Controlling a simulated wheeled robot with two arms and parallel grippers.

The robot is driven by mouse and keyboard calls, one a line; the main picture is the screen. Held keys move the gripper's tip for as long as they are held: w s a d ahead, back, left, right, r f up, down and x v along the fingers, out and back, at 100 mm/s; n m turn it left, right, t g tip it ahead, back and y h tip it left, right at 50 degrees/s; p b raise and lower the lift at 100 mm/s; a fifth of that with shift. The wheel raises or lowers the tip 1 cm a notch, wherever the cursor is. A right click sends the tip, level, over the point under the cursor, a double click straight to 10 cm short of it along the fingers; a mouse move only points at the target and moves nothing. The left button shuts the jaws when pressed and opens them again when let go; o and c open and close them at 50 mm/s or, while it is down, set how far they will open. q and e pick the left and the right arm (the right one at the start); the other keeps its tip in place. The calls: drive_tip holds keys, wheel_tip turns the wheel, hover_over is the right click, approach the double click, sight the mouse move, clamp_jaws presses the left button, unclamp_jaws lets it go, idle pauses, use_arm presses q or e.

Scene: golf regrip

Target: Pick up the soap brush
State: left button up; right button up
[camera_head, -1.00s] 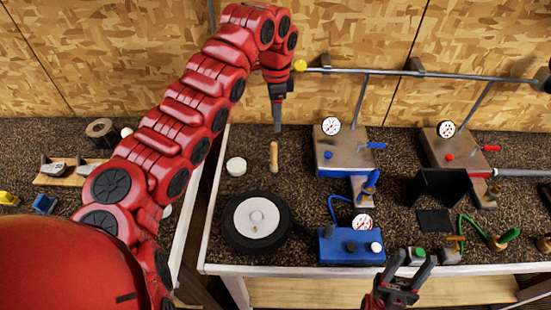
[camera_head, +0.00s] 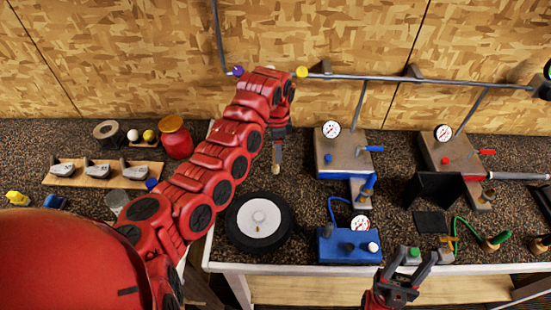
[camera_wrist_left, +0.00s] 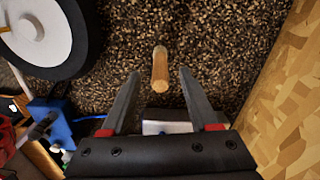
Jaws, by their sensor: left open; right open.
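A light wooden cylinder, which looks like the soap brush's handle (camera_wrist_left: 160,68), is on the dark speckled worktop. In the head view only its end (camera_head: 276,170) shows below my left gripper (camera_head: 278,150), and the rest is hidden. In the left wrist view my left gripper (camera_wrist_left: 157,88) is open, with its fingers on either side of the cylinder in the picture. I see no contact, and the remaining depth is unclear. Its bristles are not seen. My right gripper (camera_head: 412,264) is open and empty at the front edge of the bench.
A black wheel-like disc with a white centre (camera_head: 258,221) lies close to the brush. A blue gauge box (camera_head: 348,246) and a clamp stand (camera_head: 335,160) are to the right. A horizontal metal shaft (camera_head: 380,76) runs behind. A red jar (camera_head: 175,138) stands at the left.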

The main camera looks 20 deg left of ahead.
use_arm(q)
drive_tip(key=f+p, duration=0.2)
drive_tip(key=f, duration=0.1)
drive_tip(key=shift+s+a+f, duration=0.1)
drive_tip(key=shift+a+f, duration=0.1)
drive_tip(key=shift+f, duration=0.55)
clamp_jaws()
